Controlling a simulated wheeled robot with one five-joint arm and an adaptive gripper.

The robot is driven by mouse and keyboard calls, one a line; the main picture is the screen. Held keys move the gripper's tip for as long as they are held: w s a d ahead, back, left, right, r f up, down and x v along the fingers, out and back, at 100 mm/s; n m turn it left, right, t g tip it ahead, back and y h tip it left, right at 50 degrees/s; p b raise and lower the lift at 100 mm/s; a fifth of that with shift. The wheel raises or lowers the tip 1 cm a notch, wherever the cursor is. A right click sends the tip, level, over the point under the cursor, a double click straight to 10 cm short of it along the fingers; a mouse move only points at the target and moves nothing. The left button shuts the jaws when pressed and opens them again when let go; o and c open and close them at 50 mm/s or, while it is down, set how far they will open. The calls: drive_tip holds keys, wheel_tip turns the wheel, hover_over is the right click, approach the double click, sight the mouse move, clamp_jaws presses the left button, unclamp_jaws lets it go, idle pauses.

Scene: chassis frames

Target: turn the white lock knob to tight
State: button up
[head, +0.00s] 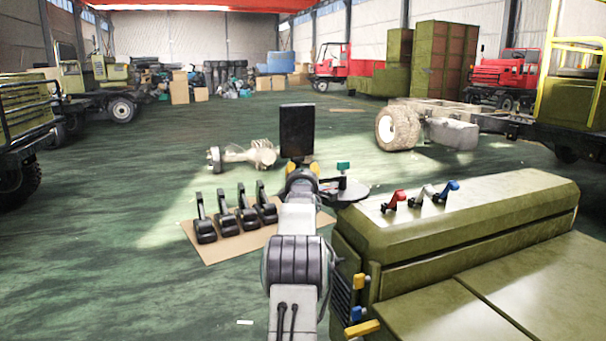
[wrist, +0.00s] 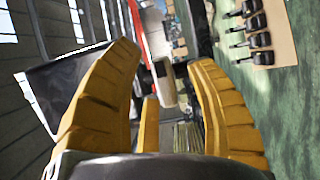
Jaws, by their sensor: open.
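The white lock knob (head: 420,196) stands on top of the green chassis body (head: 470,225) at the right in the head view. It sits between a red knob (head: 394,201) and a blue knob (head: 447,190). Its exact turn is too small to tell. My gripper reaches forward, left of the knobs and apart from them; my arm mostly hides it in the head view. In the wrist view my gripper (wrist: 165,65) has its yellow fingers spread wide with nothing held between them. The white knob does not show in the wrist view.
Several black levers (head: 235,215) stand on a cardboard sheet (head: 215,252) to the left. A round dark stand (head: 350,192) with a teal-topped item (head: 343,167) is just ahead. Green floor is open at the left.

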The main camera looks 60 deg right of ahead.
clamp_jaws()
drive_tip(key=shift+r+m+p, duration=0.15)
drive_tip(key=shift+m+p, duration=0.25)
drive_tip(key=shift+p, duration=0.1)
drive_tip(key=shift+m+y, duration=0.3)
drive_tip(key=shift+c, duration=0.4)
unclamp_jaws()
drive_tip(key=shift+s+a, duration=0.1)
drive_tip(key=v, duration=1.1)
drive_tip(key=shift+a, duration=0.35)
drive_tip(key=shift+o, duration=0.3)
